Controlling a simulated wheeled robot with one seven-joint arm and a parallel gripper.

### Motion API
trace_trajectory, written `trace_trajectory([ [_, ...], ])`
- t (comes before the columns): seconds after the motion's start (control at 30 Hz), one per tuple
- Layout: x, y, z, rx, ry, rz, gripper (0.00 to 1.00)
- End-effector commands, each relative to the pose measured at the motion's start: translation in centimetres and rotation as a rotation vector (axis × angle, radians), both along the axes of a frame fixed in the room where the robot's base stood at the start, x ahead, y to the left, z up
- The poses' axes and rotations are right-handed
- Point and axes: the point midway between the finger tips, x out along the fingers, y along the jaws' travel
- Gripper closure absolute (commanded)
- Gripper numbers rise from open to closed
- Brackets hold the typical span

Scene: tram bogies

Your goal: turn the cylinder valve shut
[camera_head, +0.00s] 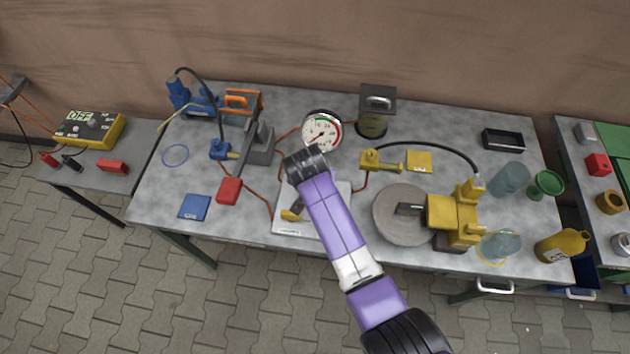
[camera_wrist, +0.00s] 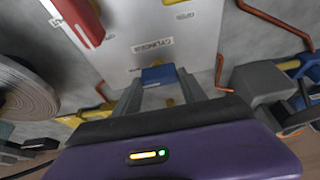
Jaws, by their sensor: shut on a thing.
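A white panel (camera_wrist: 125,28) lies under my gripper in the wrist view, with a label reading CYLINDER in front of the fingertips. A blue handle (camera_wrist: 158,75) sits beside that label. My gripper (camera_wrist: 159,80) reaches down to it, with one finger on each side, shut on the blue handle. The stem under the handle is hidden. In the head view the panel (camera_head: 283,228) shows partly around my purple arm, which hides the blue handle and the fingers.
A red lever (camera_wrist: 80,18) stands on the panel near my gripper. A gauge (camera_head: 322,131) stands behind it. A round grey disc (camera_head: 402,214) and yellow machine (camera_head: 455,213) are on the right. A vise (camera_head: 257,140) and red block (camera_head: 229,190) are on the left.

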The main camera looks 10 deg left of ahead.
Motion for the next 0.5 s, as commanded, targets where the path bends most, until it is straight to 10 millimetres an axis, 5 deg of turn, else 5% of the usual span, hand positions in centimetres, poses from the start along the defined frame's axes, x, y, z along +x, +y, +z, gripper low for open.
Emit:
trace_trajectory([
  [0.4,0.00,0.01,0.02,0.001,0.000,-0.007,0.91],
  [0.43,0.00,0.00,0.01,0.001,0.001,-0.007,0.47],
  [0.5,0.00,0.01,0.01,0.001,0.001,-0.007,0.33],
])
